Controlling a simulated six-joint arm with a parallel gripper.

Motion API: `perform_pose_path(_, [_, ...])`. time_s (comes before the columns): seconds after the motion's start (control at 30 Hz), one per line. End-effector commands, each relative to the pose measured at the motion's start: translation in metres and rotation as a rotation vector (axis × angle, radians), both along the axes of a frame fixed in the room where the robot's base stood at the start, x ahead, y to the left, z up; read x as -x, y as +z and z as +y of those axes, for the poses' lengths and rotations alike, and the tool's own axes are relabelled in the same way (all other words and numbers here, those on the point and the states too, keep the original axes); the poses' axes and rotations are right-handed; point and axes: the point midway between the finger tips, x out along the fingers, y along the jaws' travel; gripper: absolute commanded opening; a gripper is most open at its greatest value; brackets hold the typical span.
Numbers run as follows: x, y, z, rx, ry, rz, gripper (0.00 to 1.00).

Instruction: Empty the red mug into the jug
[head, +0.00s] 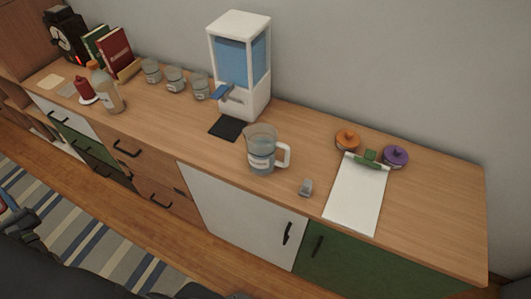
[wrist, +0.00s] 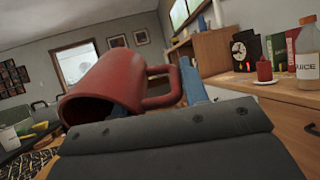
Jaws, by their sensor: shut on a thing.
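The red mug (wrist: 112,85) fills the left middle of the wrist view, close to the camera. Its body looks tilted in that picture, and its inside and contents cannot be made out. My gripper (wrist: 182,84) is shut on the mug at its handle side; a blue finger shows behind the handle. The clear jug (head: 261,158) stands upright on the wooden counter in the head view, with a white handle on its right, a pale label and liquid inside. The mug is well away from the jug, off to the left of the counter.
A water dispenser (head: 239,60) stands behind the jug, with a dark mat (head: 225,128) before it. A small grey object (head: 305,187) and a clipboard (head: 357,200) lie to the right.

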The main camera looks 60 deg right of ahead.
Motion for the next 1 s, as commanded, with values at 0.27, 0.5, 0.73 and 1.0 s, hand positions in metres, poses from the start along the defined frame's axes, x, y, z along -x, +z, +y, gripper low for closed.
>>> perform_pose_path(0.27, [0.0, 0.0, 0.0, 0.0, 0.0, -0.001, 0.03])
perform_pose_path(0.5, [-0.001, 0.001, -0.003, -0.001, -0.011, 0.001, 0.03])
perform_pose_path(0.73, [-0.005, 0.007, -0.063, -0.026, -0.235, 0.046, 0.03])
perform_pose_path(1.0, [0.017, 0.01, -0.187, -0.152, -0.721, 0.174, 0.03])
